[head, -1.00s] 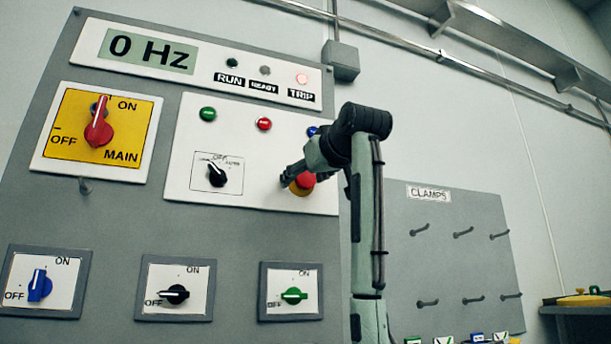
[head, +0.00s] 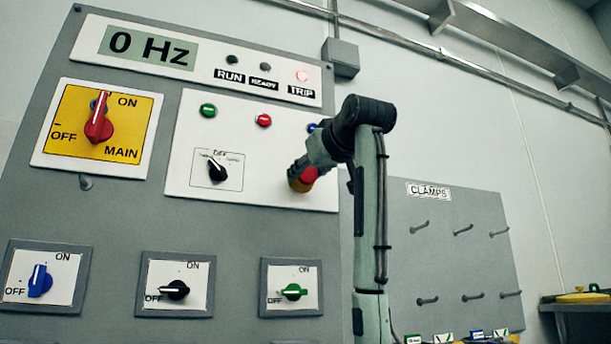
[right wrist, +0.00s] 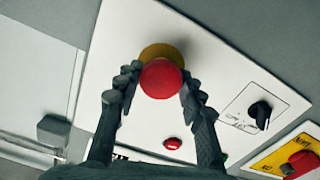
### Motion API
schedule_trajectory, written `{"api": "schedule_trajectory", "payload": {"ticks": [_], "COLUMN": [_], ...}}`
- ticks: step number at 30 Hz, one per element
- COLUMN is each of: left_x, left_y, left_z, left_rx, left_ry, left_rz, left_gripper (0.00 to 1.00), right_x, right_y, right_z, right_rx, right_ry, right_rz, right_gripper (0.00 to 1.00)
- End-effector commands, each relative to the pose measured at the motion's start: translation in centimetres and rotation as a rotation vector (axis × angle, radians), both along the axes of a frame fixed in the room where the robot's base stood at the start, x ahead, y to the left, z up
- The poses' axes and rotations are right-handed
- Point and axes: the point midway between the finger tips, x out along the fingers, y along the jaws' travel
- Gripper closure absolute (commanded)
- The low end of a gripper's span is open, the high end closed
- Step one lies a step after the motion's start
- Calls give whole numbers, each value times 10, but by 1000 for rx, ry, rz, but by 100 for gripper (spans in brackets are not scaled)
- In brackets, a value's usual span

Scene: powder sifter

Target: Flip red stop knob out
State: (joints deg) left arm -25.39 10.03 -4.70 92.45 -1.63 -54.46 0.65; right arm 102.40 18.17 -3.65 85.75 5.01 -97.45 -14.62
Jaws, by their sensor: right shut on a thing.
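The red stop knob (head: 307,177) is a round mushroom button on a yellow base (head: 299,186), at the right of the white control plate. My right gripper (head: 297,170) is at the knob in the head view and partly covers it. In the right wrist view the red stop knob (right wrist: 161,78) sits between the two fingertips of my right gripper (right wrist: 159,83), one finger on each side. The fingers are closed on it. The yellow base shows behind the knob. My left gripper is in neither view.
The white plate (head: 260,180) also holds a green button (head: 208,110), a red button (head: 263,121) and a black selector (head: 217,169). The display (head: 148,47) reads 0 Hz and the TRIP lamp (head: 302,76) glows. A clamps board (head: 450,260) is at right.

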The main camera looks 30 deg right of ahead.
Motion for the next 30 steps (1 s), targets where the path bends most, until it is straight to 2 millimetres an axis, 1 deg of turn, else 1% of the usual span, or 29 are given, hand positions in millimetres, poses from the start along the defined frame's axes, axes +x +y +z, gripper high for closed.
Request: {"api": "schedule_trajectory", "payload": {"ticks": [1, 6, 7, 12, 20, 23, 26, 29, 30], "left_x": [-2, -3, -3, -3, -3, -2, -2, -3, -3], "left_y": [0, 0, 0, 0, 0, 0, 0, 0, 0], "left_z": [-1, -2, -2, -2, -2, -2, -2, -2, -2], "left_rx": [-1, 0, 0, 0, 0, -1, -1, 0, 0], "left_ry": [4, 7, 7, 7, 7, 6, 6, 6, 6], "left_rz": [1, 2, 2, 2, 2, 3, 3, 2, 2], "left_gripper": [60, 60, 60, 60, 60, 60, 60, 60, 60], "right_x": [-3, -2, -2, -2, -2, -6, -18, -38, -47], "right_y": [1, 1, 1, 1, 1, 2, 4, 9, 11], "right_z": [0, -1, -1, -1, 0, 0, 1, 1, 1], "right_rx": [0, 1, 1, 1, 0, 0, -1, -1, -1], "right_ry": [1, 2, 2, 2, 1, 0, -3, -3, -4], "right_rz": [1, 1, 1, 1, 1, 1, 1, 1, 0], "right_gripper": [100, 100, 59, 39, 39, 39, 39, 39, 39]}}
